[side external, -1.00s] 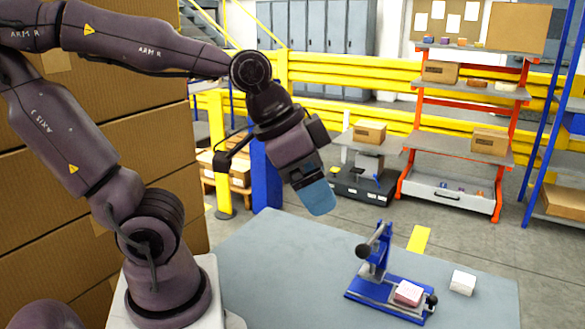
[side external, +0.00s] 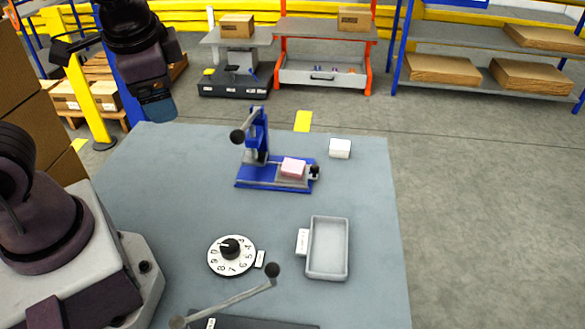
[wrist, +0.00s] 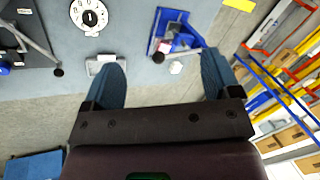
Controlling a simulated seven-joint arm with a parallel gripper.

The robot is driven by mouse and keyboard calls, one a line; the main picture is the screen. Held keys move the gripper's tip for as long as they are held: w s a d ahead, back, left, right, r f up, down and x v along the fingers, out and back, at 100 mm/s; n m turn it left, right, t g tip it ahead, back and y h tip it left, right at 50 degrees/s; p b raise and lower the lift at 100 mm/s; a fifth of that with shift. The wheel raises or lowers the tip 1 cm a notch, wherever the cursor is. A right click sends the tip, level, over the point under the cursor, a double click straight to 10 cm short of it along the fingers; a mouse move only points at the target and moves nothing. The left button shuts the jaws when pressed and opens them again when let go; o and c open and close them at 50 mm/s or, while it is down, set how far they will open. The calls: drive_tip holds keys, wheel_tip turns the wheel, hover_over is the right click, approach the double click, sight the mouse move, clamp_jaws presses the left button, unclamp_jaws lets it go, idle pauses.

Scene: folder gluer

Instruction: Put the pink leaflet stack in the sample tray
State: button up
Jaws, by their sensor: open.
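The pink leaflet stack (side external: 293,167) lies on the grey plate at the right end of a blue press (side external: 257,172). In the wrist view the pink stack (wrist: 165,46) is small, at the lower edge of the press. The sample tray (side external: 327,248) is a shallow grey rectangular tray on the table, with nothing in it; a small label plate is at its left. It also shows in the wrist view (wrist: 102,65), partly behind a finger. My gripper (side external: 158,108) hangs at the table's far left, well away from stack and tray. Its blue fingers (wrist: 163,68) are apart, with nothing between them.
A white block (side external: 340,148) stands right of the press. A numbered dial (side external: 231,256) lies left of the tray. A lever with a black knob (side external: 273,270) rises at the front. The press's upright handle (side external: 238,136) stands left of the stack. The table between is clear.

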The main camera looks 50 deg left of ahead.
drive_tip(key=w+f+m+y, duration=0.7)
drive_tip(key=w+f+m, duration=0.15)
drive_tip(key=m, duration=0.25)
drive_tip(key=w+d+f+m+t, duration=0.1)
drive_tip(key=d+f+m+t, duration=0.1)
drive_tip(key=f+m+t, duration=0.1)
drive_tip(key=w+d+f+m+t+h, duration=0.1)
drive_tip(key=d+f+m+t, duration=0.1)
drive_tip(key=f+m, duration=0.4)
drive_tip(key=w+d+f+m+t+h, duration=0.1)
drive_tip(key=w+d+f+m+t, duration=0.1)
drive_tip(key=f+m, duration=0.3)
drive_tip(key=shift+d+f+t, duration=0.25)
drive_tip(key=shift+d+t, duration=0.55)
drive_tip(key=shift+d, duration=0.05)
drive_tip(key=shift+w+f+h, duration=0.2)
drive_tip(key=shift+f+h, duration=0.05)
drive_tip(key=shift+h, duration=0.15)
approach(293, 167)
drive_tip(key=shift+w+a+f, duration=0.4)
drive_tip(key=shift+a+f, duration=0.2)
drive_tip(key=shift+f, duration=0.05)
drive_tip(key=shift+w+r+x, duration=0.1)
drive_tip(key=shift+r+x, duration=0.05)
drive_tip(key=shift+x, duration=1.25)
drive_tip(key=shift+w+r+x, duration=0.1)
drive_tip(key=shift+r+x, duration=0.05)
drive_tip(key=shift+x, duration=1.3)
drive_tip(key=shift+d, duration=0.1)
drive_tip(key=c, duration=1.1)
